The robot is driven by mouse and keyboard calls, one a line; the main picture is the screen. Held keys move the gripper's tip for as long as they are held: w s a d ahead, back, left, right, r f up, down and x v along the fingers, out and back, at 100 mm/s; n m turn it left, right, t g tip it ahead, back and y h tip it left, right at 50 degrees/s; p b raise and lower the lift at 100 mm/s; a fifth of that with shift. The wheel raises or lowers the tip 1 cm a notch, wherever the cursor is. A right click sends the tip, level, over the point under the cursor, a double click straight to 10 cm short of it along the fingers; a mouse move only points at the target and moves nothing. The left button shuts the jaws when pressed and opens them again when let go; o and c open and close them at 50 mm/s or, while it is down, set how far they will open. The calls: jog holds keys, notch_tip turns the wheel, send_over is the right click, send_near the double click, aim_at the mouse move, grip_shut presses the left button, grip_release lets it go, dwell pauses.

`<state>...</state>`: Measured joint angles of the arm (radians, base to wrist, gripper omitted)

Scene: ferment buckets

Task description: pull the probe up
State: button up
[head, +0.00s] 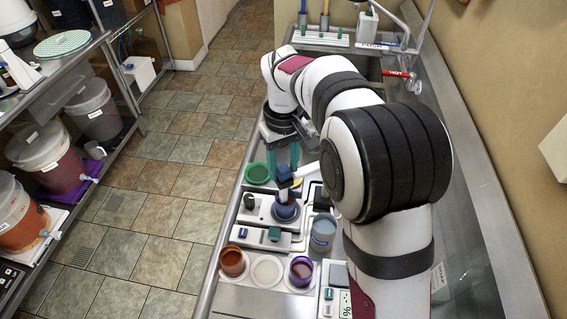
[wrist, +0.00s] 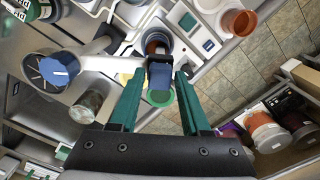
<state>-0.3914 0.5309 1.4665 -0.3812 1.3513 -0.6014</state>
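The probe (head: 284,174) has a dark blue block-shaped head. It stands on a white arm above a dark blue cup (head: 286,211) on the grey instrument. In the wrist view the probe head (wrist: 160,78) lies between my fingers, with the cup (wrist: 157,42) just beyond it. My gripper (head: 282,163) points down from above, its teal fingers on either side of the probe head. In the wrist view my gripper (wrist: 159,76) is open, with a visible gap on each side of the head. The lower end of the probe is hidden.
A blue-grey jar (head: 323,232) stands right of the cup. An orange-brown cup (head: 233,262), a white dish (head: 267,270) and a purple cup (head: 300,271) stand at the near side. A sink (head: 345,62) lies behind.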

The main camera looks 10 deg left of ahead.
grip_shut()
dwell(1.1)
